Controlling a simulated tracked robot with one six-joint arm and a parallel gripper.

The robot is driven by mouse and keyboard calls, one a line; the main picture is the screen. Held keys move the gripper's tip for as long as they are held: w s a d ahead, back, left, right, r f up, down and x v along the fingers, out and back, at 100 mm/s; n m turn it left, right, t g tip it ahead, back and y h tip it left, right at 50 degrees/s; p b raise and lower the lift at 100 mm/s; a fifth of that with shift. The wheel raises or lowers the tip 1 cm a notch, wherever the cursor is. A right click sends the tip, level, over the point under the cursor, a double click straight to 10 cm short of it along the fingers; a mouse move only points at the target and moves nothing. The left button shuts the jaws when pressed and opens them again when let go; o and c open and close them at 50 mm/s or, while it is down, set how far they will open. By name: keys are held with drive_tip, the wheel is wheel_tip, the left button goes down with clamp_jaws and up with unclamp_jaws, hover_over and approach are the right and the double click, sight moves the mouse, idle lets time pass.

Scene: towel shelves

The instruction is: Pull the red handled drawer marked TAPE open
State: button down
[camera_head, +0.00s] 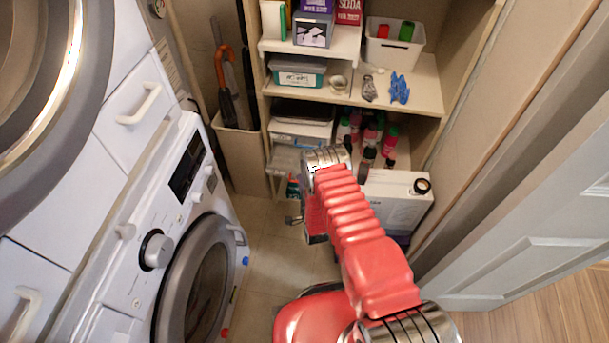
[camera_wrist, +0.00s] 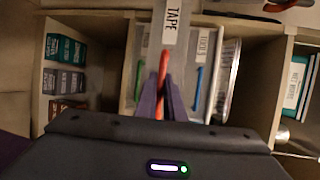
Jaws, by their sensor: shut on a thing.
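The TAPE label (camera_wrist: 172,22) shows upper middle in the wrist view, dark letters on a white tag turned sideways. Just below it is the red handle (camera_wrist: 163,65), a thin upright bar. My gripper (camera_wrist: 163,95) is shut on the red handle, with its two dark purple fingers on either side of it. The TAPE tag looks larger and nearer than the neighbouring tag (camera_wrist: 203,42). How far the drawer stands out cannot be told.
A green handle (camera_wrist: 138,82) and a blue handle (camera_wrist: 197,88) flank the red one. Small boxes (camera_wrist: 65,48) stand left. In the head view, a washer (camera_head: 155,225) is left, a white jug (camera_head: 397,207) stands beside my arm, and floor (camera_head: 262,250) is clear.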

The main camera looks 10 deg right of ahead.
drive_tip(key=s+a, duration=0.2)
drive_tip(key=s, duration=0.4)
drive_tip(key=shift+f, duration=0.25)
drive_tip(key=c, duration=1.9)
unclamp_jaws()
drive_tip(key=shift+w+d+r, duration=0.1)
drive_tip(key=shift+o, duration=0.2)
drive_tip(key=s+d+r, duration=0.1)
drive_tip(key=s+r, duration=0.1)
drive_tip(key=s, duration=1.1)
drive_tip(key=shift+s+r, duration=0.25)
